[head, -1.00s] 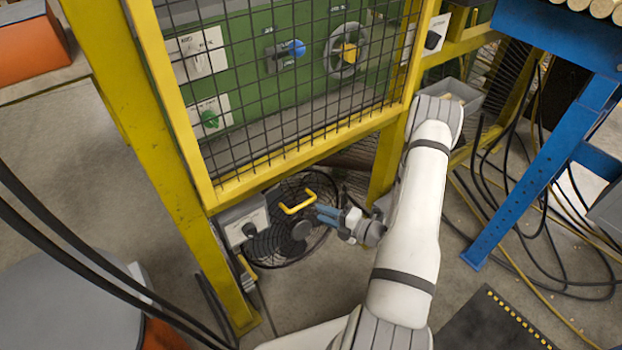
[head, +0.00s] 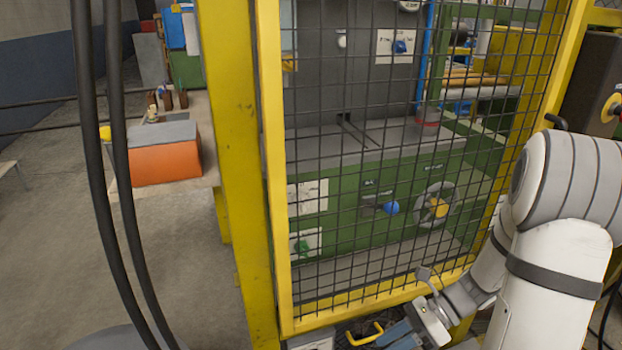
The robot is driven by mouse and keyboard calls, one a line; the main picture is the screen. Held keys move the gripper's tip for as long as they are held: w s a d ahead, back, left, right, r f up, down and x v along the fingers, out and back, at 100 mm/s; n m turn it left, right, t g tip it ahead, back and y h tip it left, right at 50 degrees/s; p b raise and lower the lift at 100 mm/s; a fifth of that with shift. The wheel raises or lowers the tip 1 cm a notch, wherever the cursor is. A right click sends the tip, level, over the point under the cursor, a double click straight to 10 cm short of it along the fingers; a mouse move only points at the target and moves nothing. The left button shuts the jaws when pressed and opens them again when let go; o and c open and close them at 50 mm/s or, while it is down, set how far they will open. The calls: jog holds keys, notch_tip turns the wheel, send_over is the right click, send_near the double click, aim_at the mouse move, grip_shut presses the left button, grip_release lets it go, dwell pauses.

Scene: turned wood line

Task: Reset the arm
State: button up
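My white arm (head: 555,270) rises at the right edge and bends down behind its near link toward the bottom middle. My gripper (head: 392,336), with blue fingers, is low at the bottom edge, below the mesh guard (head: 370,150). A yellow handle (head: 366,334) shows just left of the fingertips; I cannot tell whether they touch it. The bottom edge cuts off part of the gripper, and whether its fingers are open or shut is not clear.
The guard's yellow post (head: 235,170) stands left of the mesh. Behind the mesh are a green panel with a blue knob (head: 392,208) and a handwheel (head: 433,205). An orange box (head: 165,160) is on a bench at left. Black cables hang at left; open floor lies beyond.

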jog(key=s+r+n+t+h+p, duration=0.2)
jog(key=r+n+h+p, duration=0.3)
jog(key=r+n, duration=0.5)
jog(key=s+r+n+t+h+p, duration=0.3)
jog(key=r+n+h+p, duration=0.3)
jog(key=r, duration=1.2)
jog(key=n+p, duration=0.3)
jog(key=n, duration=0.2)
jog(key=shift+s+a+r+n, duration=0.2)
jog(key=shift+a+n, duration=0.1)
jog(key=shift+a, duration=0.1)
jog(key=shift+a, duration=0.1)
